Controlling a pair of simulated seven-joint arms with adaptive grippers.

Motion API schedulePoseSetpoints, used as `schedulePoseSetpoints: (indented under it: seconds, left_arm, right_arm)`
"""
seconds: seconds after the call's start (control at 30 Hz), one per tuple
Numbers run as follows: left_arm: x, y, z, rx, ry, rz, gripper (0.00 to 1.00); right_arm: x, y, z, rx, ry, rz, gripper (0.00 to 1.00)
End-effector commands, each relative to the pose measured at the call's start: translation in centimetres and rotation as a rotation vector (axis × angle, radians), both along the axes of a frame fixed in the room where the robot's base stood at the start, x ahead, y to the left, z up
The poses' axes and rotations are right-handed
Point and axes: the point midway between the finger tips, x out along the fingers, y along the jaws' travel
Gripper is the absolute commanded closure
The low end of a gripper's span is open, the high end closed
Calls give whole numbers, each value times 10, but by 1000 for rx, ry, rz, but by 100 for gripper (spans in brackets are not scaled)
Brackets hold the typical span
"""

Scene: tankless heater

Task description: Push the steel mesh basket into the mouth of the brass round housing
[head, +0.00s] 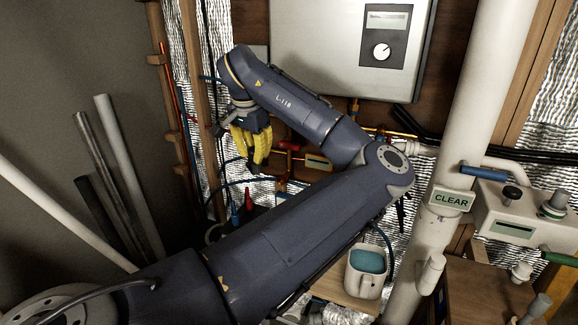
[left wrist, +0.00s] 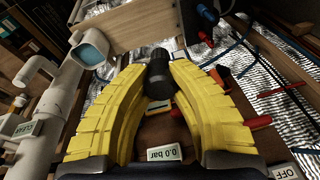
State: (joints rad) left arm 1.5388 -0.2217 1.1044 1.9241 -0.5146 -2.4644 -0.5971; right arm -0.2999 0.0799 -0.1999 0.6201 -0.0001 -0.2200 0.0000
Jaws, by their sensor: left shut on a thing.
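My left gripper (head: 257,168) reaches down in front of the foil-lined wall, below and left of the heater. Its yellow fingers also show in the left wrist view (left wrist: 158,76), with a dark, round-ended cylinder (left wrist: 157,64) between their tips. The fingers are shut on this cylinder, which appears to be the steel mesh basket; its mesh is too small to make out. In the head view, the fingers hide it. The brass round housing cannot be clearly picked out; brass pipework (head: 283,186) shows right of the fingers. My right gripper is in neither view.
The heater (head: 345,45) hangs above. A red valve handle (head: 289,146) is close right of the fingers. Loose pipes (head: 130,180) lean at left.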

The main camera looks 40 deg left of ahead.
Motion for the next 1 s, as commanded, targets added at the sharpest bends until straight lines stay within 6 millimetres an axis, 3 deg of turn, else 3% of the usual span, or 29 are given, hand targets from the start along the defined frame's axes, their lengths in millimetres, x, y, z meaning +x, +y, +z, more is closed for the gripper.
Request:
schedulePoseSetpoints:
  seconds: [0.2,0.4,0.7,0.87,1.0]
  left_arm:
    - [-86,14,34,-1,-7,187,100]
    - [-155,9,46,0,-4,341,100]
    - [-215,-9,49,0,-2,504,100]
    - [-238,-21,50,1,-2,591,100]
    - [-246,-20,67,3,-3,631,100]
  right_arm:
    - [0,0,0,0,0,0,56]
    - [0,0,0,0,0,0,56]
    - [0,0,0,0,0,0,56]
    - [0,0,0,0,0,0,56]
    - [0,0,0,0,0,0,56]
